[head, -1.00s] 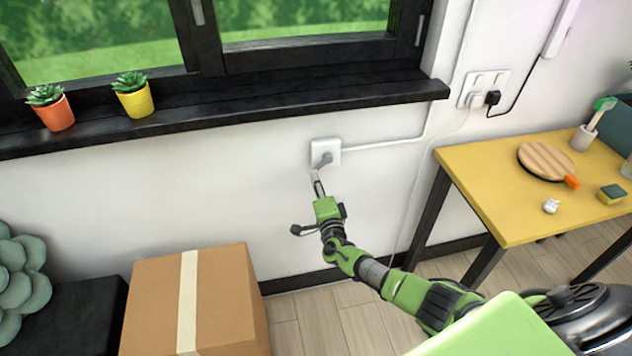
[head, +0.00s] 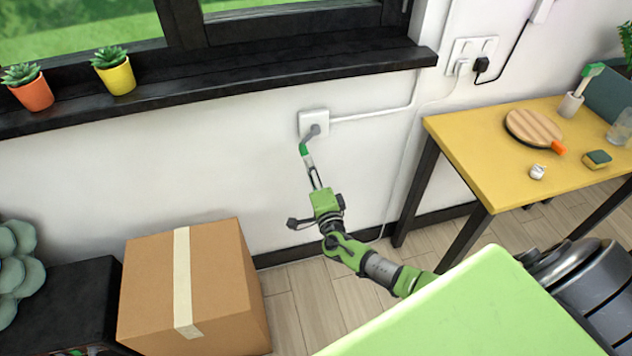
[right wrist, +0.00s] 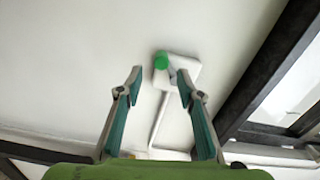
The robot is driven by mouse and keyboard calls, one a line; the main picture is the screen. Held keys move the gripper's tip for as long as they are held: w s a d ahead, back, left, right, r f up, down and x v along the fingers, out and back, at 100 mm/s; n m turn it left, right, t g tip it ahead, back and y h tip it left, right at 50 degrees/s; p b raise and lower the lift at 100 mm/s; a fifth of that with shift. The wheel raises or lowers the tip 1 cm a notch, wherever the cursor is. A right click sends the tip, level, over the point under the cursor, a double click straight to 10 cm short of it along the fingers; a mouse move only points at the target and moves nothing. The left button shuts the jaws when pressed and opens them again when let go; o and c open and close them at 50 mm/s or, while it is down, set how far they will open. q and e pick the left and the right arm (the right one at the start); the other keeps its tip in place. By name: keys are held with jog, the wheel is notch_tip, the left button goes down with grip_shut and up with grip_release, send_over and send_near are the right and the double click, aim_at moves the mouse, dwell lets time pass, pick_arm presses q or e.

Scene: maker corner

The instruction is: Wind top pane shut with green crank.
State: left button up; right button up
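A white wall box (head: 314,119) is on the wall below the window sill, with a grey crank arm (head: 315,131) and a green crank grip (head: 303,150) hanging from it. My right gripper (head: 311,169) is just below the grip, pointing up at it. In the right wrist view its fingers (right wrist: 160,74) are spread apart, with the green grip (right wrist: 161,62) showing between their tips and the box (right wrist: 186,69) behind. I see no contact on the grip. The window (head: 290,20) shows only its lower part; the top pane is out of view. My left gripper is not in view.
A black sill (head: 220,88) juts out above the box, with potted plants (head: 113,72) at left. A cardboard box (head: 215,285) stands on the floor below left. A yellow table (head: 475,160) with small items stands at right. The wall around the crank is clear.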

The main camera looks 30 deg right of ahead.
jog(key=v, duration=0.5)
dwell(0.4)
jog(key=s+d+f+m+g, duration=0.1)
jog(key=s+f+m+g, duration=0.2)
jog(key=s+f+m, duration=0.55)
jog(key=s+d+f+m+g, duration=0.1)
jog(key=s+f+m+g, duration=0.4)
jog(key=f, duration=0.6)
jog(key=s+d+f+m+g, duration=0.1)
jog(key=s+f+m+g, duration=0.1)
jog(key=s+f+m, duration=0.5)
jog(key=s+a+f+m+g+y, duration=0.1)
jog(key=s+f+m, duration=0.4)
jog(key=s+m, duration=0.5)
jog(key=s+a+f+m+g+y, duration=0.1)
jog(key=s+a+f+m+g, duration=0.2)
jog(key=s+m, duration=0.7)
jog(key=s+a+f+m+g+y, duration=0.2)
jog(key=s+a+f+m, duration=0.4)
jog(key=s+f+m, duration=0.3)
jog(key=shift+s+m+g, duration=0.3)
jog(key=shift+s+m, duration=0.35)
jog(key=shift+s, duration=0.05)
jog(key=shift+c, duration=0.9)
jog(key=shift+a, duration=0.1)
